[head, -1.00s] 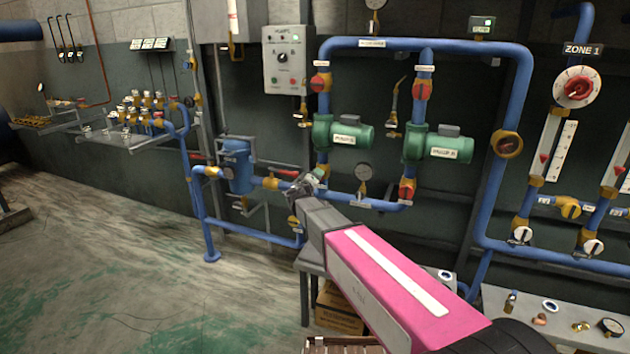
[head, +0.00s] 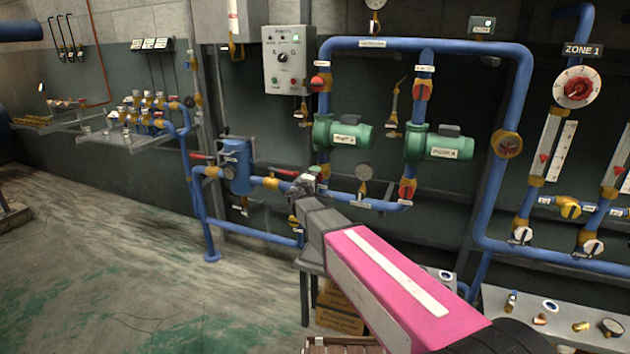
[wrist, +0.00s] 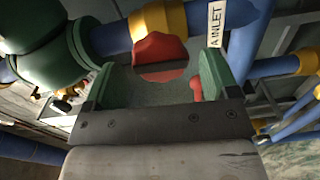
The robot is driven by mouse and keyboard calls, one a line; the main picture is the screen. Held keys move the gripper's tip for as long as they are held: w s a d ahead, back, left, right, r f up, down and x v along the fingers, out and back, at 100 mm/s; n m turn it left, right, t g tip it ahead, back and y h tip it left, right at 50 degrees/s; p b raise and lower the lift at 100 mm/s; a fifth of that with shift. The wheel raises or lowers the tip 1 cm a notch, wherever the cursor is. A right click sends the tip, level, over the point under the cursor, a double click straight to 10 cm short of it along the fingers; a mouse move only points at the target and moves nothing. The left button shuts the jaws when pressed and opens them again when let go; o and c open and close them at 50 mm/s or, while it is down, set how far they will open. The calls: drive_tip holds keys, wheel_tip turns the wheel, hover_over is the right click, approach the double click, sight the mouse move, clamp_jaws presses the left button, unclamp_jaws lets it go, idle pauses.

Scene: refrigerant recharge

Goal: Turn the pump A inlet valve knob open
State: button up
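The red A inlet valve knob (wrist: 160,52) shows at the centre of the wrist view, on a blue pipe with yellow fittings. The label "A INLET" (wrist: 217,24) sits to its right. My gripper (wrist: 156,74) is open, with one green fingertip on each side of the knob. Gaps show between the knob and both fingers; how deep it sits between them is hard to tell. In the head view my gripper (head: 307,182) is at the pipe below the left green pump (head: 343,134) and hides the knob.
A second green pump (head: 441,146) with its own red valve knob (head: 407,188) stands to the right. A pressure gauge (head: 364,172) is on the pipe close to my gripper. A blue filter vessel (head: 237,165) stands to the left.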

drive_tip(key=v, duration=0.6)
drive_tip(key=shift+s, duration=0.35)
drive_tip(key=shift+s+a, duration=0.1)
